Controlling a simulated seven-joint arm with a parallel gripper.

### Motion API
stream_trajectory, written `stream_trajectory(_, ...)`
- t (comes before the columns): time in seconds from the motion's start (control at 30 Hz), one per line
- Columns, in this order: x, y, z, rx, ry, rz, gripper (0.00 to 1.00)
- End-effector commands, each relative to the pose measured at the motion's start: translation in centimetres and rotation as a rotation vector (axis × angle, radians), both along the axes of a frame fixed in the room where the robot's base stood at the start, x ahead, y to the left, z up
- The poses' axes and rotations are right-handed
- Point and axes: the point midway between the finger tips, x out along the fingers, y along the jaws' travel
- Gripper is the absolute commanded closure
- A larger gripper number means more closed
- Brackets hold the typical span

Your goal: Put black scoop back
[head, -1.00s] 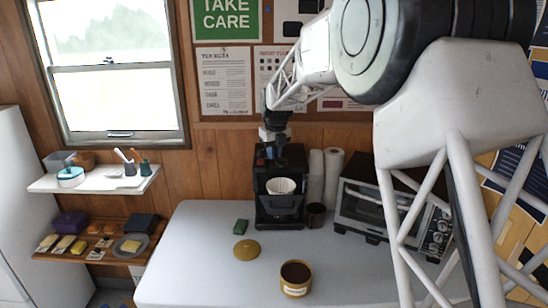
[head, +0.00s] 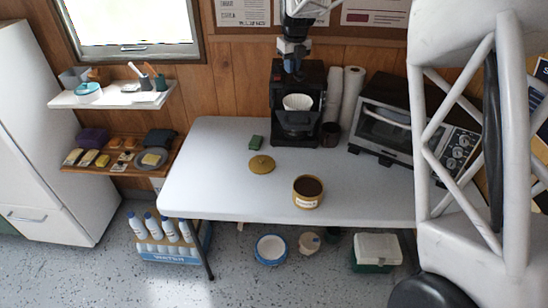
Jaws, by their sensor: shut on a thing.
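My gripper (head: 291,64) hangs pointing down in front of the upper part of the black coffee maker (head: 312,78). It is shut on a small dark thing, taken as the black scoop, which hardly stands out against the machine. A white filter cone (head: 297,102) sits in the coffee maker, below my gripper. An open tan canister (head: 308,192) with dark contents and a label stands on the white table (head: 215,175). Its round mustard lid (head: 261,164) lies on the table to its left, apart from it.
A green block (head: 256,141) lies left of the coffee maker. Paper rolls (head: 349,98), a dark cup (head: 330,134) and a toaster oven (head: 385,120) stand to its right. Wall shelves (head: 115,98) hold small items at left. The table's left and front are clear.

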Motion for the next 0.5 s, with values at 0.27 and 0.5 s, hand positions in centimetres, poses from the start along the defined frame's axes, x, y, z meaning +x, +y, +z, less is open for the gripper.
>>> stream_trajectory(0.27, -2.6, 1.7, -1.8, -0.004, 0.008, 0.109, 1.0)
stream_trajectory(0.5, -8.2, 4.8, -5.2, -0.016, 0.019, 0.339, 1.0)
